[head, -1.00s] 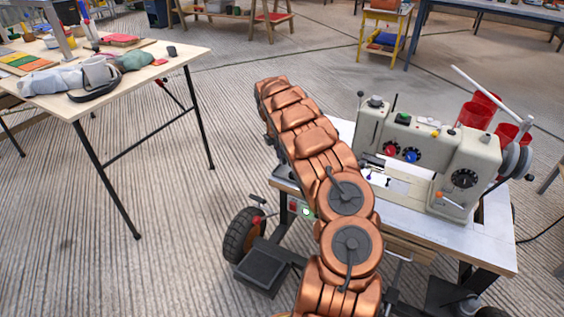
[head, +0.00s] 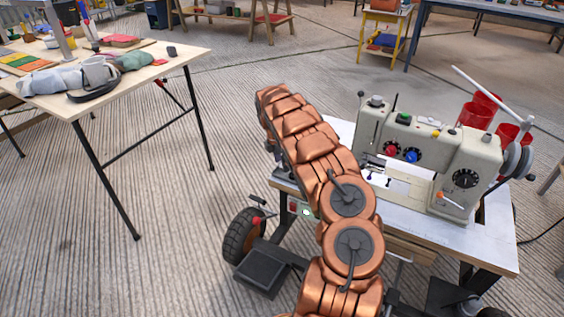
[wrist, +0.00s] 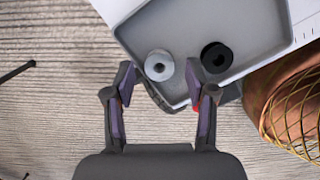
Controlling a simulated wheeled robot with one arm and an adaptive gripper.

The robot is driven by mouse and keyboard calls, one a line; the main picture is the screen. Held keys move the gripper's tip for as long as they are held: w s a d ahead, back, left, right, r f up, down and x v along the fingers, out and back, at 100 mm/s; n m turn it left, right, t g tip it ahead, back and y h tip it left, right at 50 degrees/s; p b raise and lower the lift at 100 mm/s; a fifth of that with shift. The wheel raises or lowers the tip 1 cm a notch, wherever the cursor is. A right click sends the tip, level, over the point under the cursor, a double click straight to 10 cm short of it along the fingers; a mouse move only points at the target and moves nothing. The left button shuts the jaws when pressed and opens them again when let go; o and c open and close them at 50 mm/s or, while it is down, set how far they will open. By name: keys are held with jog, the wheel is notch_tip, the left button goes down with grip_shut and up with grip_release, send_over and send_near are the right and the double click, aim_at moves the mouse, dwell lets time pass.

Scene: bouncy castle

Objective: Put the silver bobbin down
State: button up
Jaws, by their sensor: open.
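The silver bobbin (wrist: 159,56) shows in the wrist view as a light grey ring with a dark centre hole. It sits in a grey tray (wrist: 240,22), near the tray's lower left edge. A black bobbin (wrist: 216,48) lies in the same tray, to its right and apart from it. My gripper (wrist: 160,80) is open, with one finger on each side of the silver bobbin's near side. A gap shows between each finger and the bobbin. In the head view my copper arm hides the gripper, the tray and both bobbins.
A beige sewing machine (head: 408,130) stands on a white worktable (head: 490,247), with red cones (head: 476,115) behind it. In the wrist view a brown rounded thing with gold wire (wrist: 280,95) lies right of the tray.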

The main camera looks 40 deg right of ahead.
jog(key=shift+r, duration=0.1)
notch_tip(320, 180, up, 12)
jog(key=a+p, duration=0.2)
jog(key=s+a+r+m+g, duration=0.1)
jog(key=s+a+r+m, duration=0.5)
jog(key=a, duration=0.3)
jog(key=s+a+r+m+g+y, duration=0.1)
jog(key=s+a+r+m, duration=0.25)
jog(key=s+a, duration=0.85)
jog(key=s+a+r+m+y, duration=0.15)
jog(key=s+a+m, duration=0.25)
jog(key=s+a, duration=0.8)
jog(key=s+a+f+m+g, duration=0.1)
jog(key=s+a+f, duration=0.1)
jog(key=s+a, duration=0.6)
jog(key=s, duration=0.2)
jog(key=shift+s+a+f, duration=0.2)
jog(key=shift+s+a, duration=0.1)
jog(key=shift+a, duration=0.05)
jog(key=shift+r+m+h, duration=0.1)
jog(key=shift+m+h, duration=0.15)
